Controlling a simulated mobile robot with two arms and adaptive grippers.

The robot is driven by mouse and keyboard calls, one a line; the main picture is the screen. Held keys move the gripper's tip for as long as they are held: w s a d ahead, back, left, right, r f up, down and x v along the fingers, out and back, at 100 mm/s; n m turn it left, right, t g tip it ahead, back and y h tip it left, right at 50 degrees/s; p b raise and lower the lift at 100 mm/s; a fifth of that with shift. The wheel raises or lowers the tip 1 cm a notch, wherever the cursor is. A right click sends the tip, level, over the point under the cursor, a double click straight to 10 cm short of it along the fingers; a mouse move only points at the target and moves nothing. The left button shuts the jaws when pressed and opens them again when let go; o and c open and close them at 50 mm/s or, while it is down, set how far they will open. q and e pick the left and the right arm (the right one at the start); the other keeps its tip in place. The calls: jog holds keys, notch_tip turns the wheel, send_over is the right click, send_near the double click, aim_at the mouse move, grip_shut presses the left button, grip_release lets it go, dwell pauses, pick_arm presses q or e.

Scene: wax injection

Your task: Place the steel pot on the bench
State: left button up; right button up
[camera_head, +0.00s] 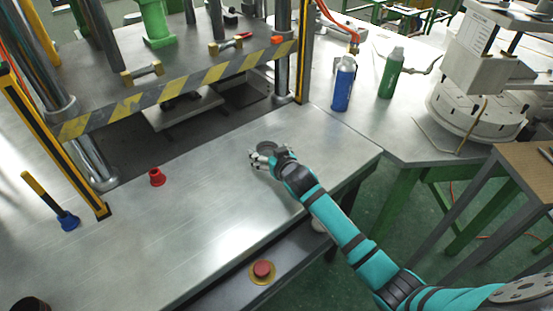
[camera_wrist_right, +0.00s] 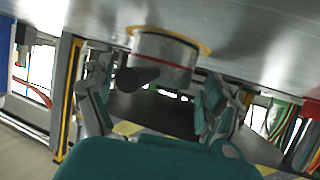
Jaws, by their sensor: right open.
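The steel pot (camera_head: 267,147) shows in the head view as a small grey round shape at my right gripper's fingers, on the metal bench (camera_head: 215,190) in front of the press. My right gripper (camera_head: 262,158) is low over the bench, near its right part, and partly hides the pot. In the right wrist view, which is upside down, the pot (camera_wrist_right: 172,60) has a red stripe, a dark handle and a gold-coloured ring against the bench. The right gripper (camera_wrist_right: 158,98) is open there, with one finger on each side of the pot. My left gripper is out of view.
The press's yellow-black striped edge (camera_head: 180,87) and posts stand behind. A red piece (camera_head: 157,177) and a blue-based handle (camera_head: 66,217) are on the bench at left. Blue (camera_head: 343,86) and green (camera_head: 391,72) bottles stand at right. The bench's front middle is clear.

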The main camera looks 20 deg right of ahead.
jog(key=v, duration=1.1)
jog(key=shift+s+r, duration=0.15)
jog(key=shift+s, duration=0.1)
